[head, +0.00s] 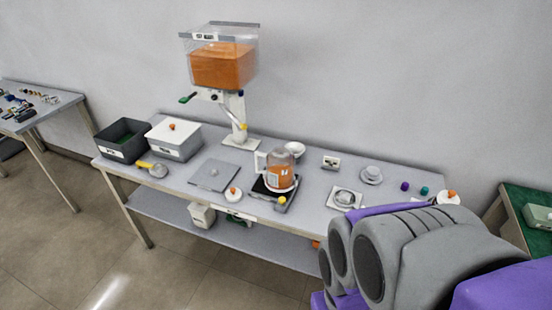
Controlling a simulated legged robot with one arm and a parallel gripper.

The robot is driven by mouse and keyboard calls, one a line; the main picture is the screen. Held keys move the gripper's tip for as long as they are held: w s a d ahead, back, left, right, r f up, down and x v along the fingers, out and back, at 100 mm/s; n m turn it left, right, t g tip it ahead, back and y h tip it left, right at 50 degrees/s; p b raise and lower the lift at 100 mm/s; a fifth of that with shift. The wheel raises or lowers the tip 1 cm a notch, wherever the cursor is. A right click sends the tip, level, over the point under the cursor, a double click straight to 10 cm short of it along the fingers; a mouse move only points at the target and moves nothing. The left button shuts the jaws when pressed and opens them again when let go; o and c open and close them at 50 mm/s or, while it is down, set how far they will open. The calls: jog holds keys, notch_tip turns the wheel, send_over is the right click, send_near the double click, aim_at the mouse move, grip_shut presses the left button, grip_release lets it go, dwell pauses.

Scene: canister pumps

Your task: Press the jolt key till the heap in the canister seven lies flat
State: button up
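A clear canister (251,38) with orange fill (220,66) stands high on a white stand (238,138) at the back of the table. Its small label (204,36) is too small to read for certain. The fill's top looks roughly level, but I cannot tell whether it is flat. A green-tipped lever (188,99) sticks out left below the canister, and a yellow knob (244,127) sits on the stand. I cannot tell which part is the jolt key. My grey and purple arm fills the lower right; my gripper is not visible.
A jug (281,169) with orange contents stands on a black base with a yellow knob (282,201). A dark bin (122,139), a white lidded box (174,138) and a grey plate (213,174) are to the left. Small items lie toward the table's right end.

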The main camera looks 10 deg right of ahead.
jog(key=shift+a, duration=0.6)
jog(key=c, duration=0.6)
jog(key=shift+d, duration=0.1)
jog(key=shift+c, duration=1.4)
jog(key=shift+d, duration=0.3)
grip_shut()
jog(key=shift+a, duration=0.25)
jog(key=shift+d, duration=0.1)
